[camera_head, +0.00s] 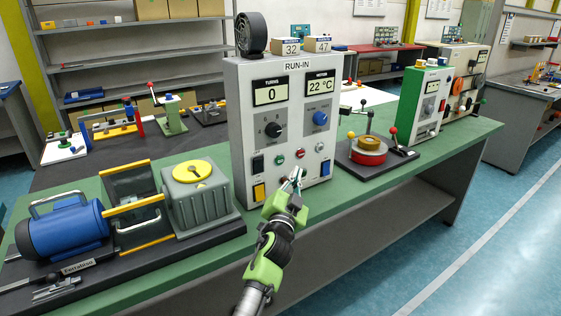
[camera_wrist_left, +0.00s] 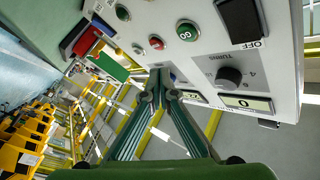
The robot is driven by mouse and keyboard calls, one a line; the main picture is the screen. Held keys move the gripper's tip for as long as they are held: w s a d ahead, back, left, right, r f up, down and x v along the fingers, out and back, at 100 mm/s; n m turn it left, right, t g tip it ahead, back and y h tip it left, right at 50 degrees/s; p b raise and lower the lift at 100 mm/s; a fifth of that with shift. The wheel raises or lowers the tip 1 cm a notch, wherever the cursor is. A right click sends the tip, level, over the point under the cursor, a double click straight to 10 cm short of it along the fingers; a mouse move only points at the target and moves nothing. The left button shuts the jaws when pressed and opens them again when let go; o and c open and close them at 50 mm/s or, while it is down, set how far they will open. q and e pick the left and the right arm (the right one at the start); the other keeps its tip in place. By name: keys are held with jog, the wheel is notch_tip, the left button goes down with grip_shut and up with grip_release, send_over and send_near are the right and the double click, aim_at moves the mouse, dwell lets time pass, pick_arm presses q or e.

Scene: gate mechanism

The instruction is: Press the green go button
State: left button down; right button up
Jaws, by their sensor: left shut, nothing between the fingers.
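The green go button (camera_head: 279,160) is on the front of the grey RUN-IN panel (camera_head: 245,110), just right of a black switch. In the left wrist view the button (camera_wrist_left: 186,30), lettered GO, shows unobstructed above the fingers. My left gripper (camera_head: 296,173) is in front of the panel's lower middle, to the right of and a little below the go button in the head view. Its fingers are shut and empty, and they also show in the left wrist view (camera_wrist_left: 159,76). The tips look apart from the button. My right gripper is in neither view.
A red button (camera_head: 300,153) sits right of the go button. A black OFF switch (camera_wrist_left: 240,18) is on its other side. A motor rig (camera_head: 62,230) stands left of the panel, and a red round device (camera_head: 368,150) stands right of it.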

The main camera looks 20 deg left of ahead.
aim_at(280, 161)
pick_arm(q)
jog(key=w+a, duration=0.1)
jog(key=a, duration=0.1)
jog(key=w+a, duration=0.2)
jog(key=shift+w+a+b, duration=0.1)
jog(key=shift+b, duration=0.2)
dwell(1.3)
jog(key=shift+w+a, duration=0.2)
jog(key=shift+a, duration=0.05)
